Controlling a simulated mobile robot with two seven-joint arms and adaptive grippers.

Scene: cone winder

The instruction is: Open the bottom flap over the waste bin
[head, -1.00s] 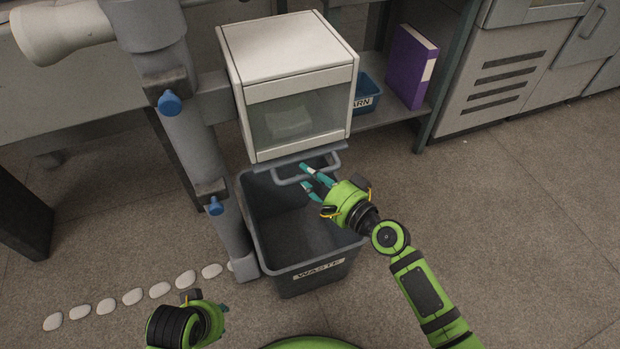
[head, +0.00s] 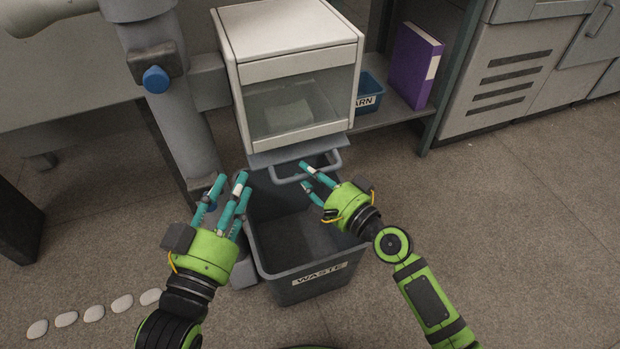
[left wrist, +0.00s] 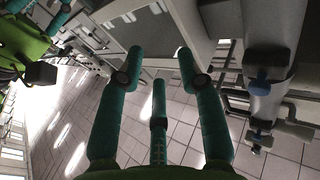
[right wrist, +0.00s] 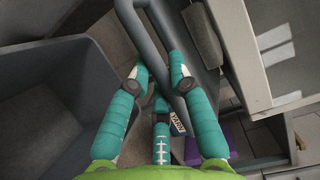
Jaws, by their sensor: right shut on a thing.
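The bottom flap (head: 290,149) is a grey plate under the white box (head: 290,57), with a grey bar handle (head: 301,179) at its front. It lies over the open waste bin (head: 312,279), which has a WASTE label. My right gripper (head: 305,171) is shut on the handle; the right wrist view also shows the handle bar (right wrist: 148,42) between its fingers. The flap sits close under the box; its exact angle is hard to tell. My left gripper (head: 225,187) is open and empty, left of the bin's rim and apart from the flap.
A grey column with a blue knob (head: 156,79) stands behind my left gripper. A purple binder (head: 412,66) and a blue YARN bin (head: 369,94) sit on the shelf at right. Several pale stones (head: 94,313) lie on the floor at left.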

